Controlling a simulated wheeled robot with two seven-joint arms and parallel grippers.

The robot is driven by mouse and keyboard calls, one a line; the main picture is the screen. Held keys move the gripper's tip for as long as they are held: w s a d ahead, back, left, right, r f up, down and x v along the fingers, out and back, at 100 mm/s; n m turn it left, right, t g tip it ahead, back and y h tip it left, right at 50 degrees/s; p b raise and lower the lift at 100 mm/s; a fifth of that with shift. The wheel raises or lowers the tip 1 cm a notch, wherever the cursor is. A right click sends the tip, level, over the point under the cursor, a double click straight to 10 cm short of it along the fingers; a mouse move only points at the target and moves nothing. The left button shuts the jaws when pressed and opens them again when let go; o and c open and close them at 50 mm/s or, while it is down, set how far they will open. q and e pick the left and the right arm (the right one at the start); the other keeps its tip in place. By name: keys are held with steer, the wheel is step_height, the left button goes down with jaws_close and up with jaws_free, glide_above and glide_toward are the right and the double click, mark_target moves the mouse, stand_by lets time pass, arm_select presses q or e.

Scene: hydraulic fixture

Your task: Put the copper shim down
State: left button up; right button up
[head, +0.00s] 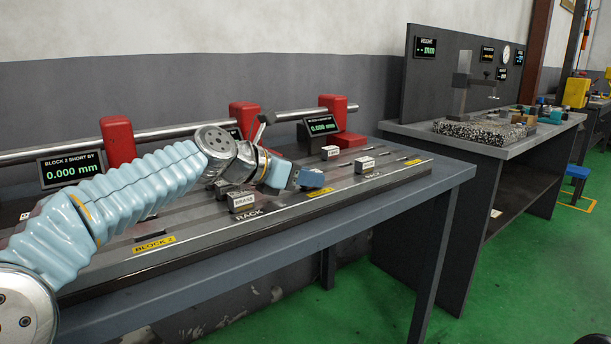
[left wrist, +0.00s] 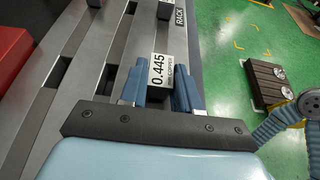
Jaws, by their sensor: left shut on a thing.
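My left gripper (head: 297,178) is over the bench near the rack, with its blue fingers pointing down toward the slotted plate. In the left wrist view, the left gripper (left wrist: 158,85) is shut on the copper shim (left wrist: 162,72), a small block with a white face reading 0.445 and smaller lettering. The shim sits between the two fingertips. In the head view the fingers mostly hide it. I cannot tell whether it touches the plate below. My right gripper is not in view.
The rack plate (head: 210,237) has long slots and a RACK label. A block marked BRASS (head: 242,201) stands left of the gripper; two white-labelled blocks (head: 364,164) (head: 331,152) stand right. Red clamps (head: 118,141) and displays reading 0.000 mm (head: 70,170) line the back.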

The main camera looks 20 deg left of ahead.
arm_select(q)
steer(key=o, duration=1.1)
steer(key=shift+f, duration=0.1)
steer(key=shift+c, duration=0.2)
steer(key=shift+r, duration=0.25)
steer(key=shift+s+a+r, duration=0.15)
steer(key=shift+a+r, duration=0.05)
steer(key=v, duration=1.1)
steer(key=shift+s+a, duration=0.1)
steer(key=shift+s, duration=0.15)
